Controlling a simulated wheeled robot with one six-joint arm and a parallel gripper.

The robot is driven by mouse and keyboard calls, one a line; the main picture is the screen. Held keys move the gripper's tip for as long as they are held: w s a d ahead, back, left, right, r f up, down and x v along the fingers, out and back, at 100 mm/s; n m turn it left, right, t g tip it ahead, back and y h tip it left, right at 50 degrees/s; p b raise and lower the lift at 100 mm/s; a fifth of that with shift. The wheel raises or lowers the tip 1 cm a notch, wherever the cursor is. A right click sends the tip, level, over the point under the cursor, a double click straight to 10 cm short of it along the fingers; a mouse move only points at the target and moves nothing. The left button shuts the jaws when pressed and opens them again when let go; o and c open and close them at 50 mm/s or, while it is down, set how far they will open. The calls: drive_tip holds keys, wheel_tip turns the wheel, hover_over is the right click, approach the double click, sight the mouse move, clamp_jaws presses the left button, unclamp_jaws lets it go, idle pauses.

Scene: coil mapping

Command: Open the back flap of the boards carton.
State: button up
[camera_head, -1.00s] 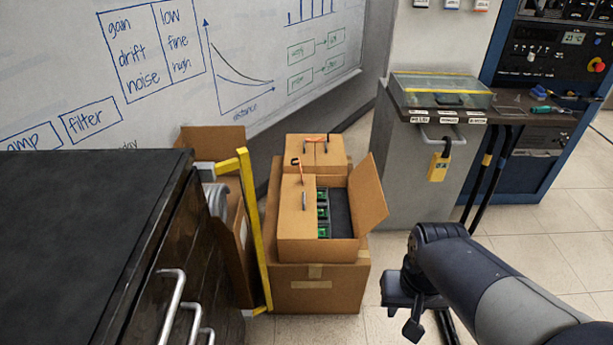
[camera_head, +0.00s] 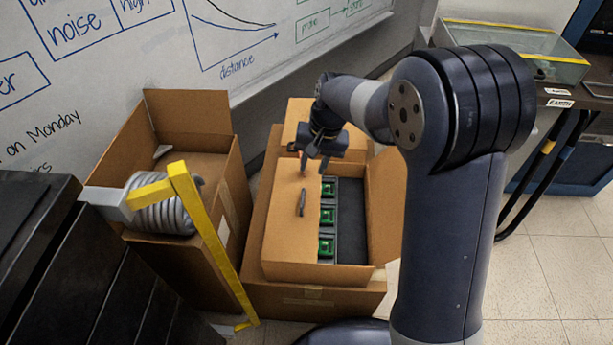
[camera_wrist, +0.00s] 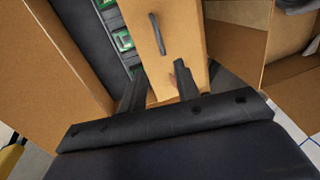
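The boards carton (camera_head: 278,271) stands open on its right side, with its right flap (camera_head: 388,200) raised outward. A flat flap with a dark handle (camera_head: 302,203) covers its left half; I cannot tell whether this is the back flap. The flap (camera_wrist: 186,20) and handle (camera_wrist: 157,35) also show in the wrist view. Green boards (camera_head: 327,216) sit in the uncovered part beside dark grey foam (camera_head: 350,225). My gripper (camera_head: 314,162) is over the far end of the carton. Its fingers (camera_wrist: 159,85) are spread and empty, over the flap's end; I cannot tell whether they touch it.
An open carton (camera_head: 228,190) with a grey coil (camera_head: 165,203) stands to the left, with a yellow frame (camera_head: 205,225) before it. Another closed carton (camera_head: 296,112) is behind. The dark cabinet (camera_head: 50,260) is at left, the whiteboard behind. Floor (camera_head: 550,270) is clear at right.

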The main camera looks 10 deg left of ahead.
sight(303, 195)
drive_tip(key=f+b, duration=0.1)
drive_tip(key=f, duration=0.2)
drive_tip(key=a+f, duration=0.1)
drive_tip(key=f, duration=0.3)
drive_tip(key=a+f+b, duration=0.1)
drive_tip(key=f, duration=0.2)
drive_tip(key=shift+a+f+b, duration=0.1)
drive_tip(key=shift+f+b, duration=0.15)
drive_tip(key=shift+b, duration=0.1)
drive_tip(key=shift+s, duration=0.1)
drive_tip(key=shift+c, duration=0.2)
clamp_jaws()
